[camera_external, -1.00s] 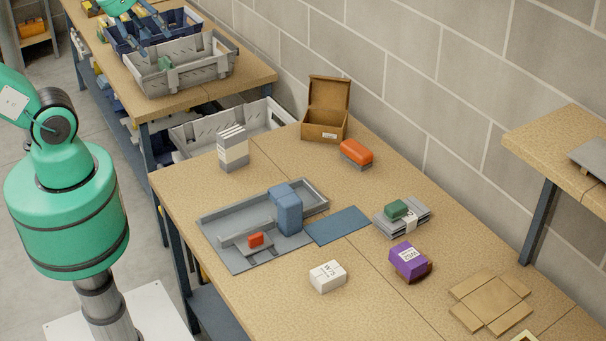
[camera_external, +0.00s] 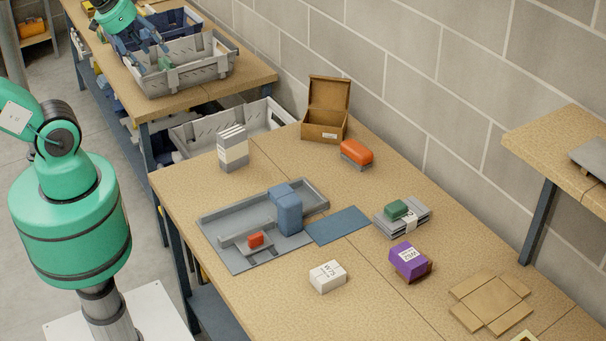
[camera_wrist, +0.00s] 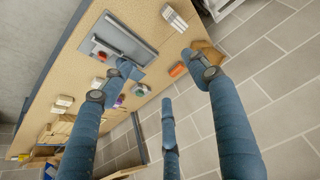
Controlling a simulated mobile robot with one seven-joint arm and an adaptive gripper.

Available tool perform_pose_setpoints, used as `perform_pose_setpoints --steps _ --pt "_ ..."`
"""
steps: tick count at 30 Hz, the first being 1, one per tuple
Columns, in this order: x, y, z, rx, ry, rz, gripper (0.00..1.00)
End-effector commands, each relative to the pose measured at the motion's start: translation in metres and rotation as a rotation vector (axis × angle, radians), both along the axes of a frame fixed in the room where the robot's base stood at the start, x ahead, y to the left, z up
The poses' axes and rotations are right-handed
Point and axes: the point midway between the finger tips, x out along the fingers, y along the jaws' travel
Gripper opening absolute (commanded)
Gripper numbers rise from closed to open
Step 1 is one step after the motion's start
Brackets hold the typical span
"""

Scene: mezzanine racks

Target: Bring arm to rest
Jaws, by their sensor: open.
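My gripper (camera_external: 141,46) is at the upper left of the external view, over the crates on the far table. Its blue fingers are spread apart with nothing between them. The wrist view shows the same fingers of my gripper (camera_wrist: 160,75) wide apart, with the table and floor beyond. Part of my green arm is at the left of the external view; the stretch between it and the gripper is out of frame.
A grey crate (camera_external: 185,84) and a dark blue crate (camera_external: 190,20) are near my gripper. The near table holds a grey tray (camera_external: 240,263), a blue block (camera_external: 287,212), an open cardboard box (camera_external: 322,128), a purple box (camera_external: 408,262) and a white box (camera_external: 327,276). A block wall (camera_external: 440,90) stands behind.

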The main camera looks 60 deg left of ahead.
Motion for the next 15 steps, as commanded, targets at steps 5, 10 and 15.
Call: perform_pose_setpoints --steps 5,10,15 --pt "0.0 0.0 -0.042 0.0 0.0 0.0 0.6" --pt "0.0 0.0 -0.072 0.0 0.0 0.0 0.6" --pt "0.0 0.0 -0.096 0.0 0.0 0.0 0.6"
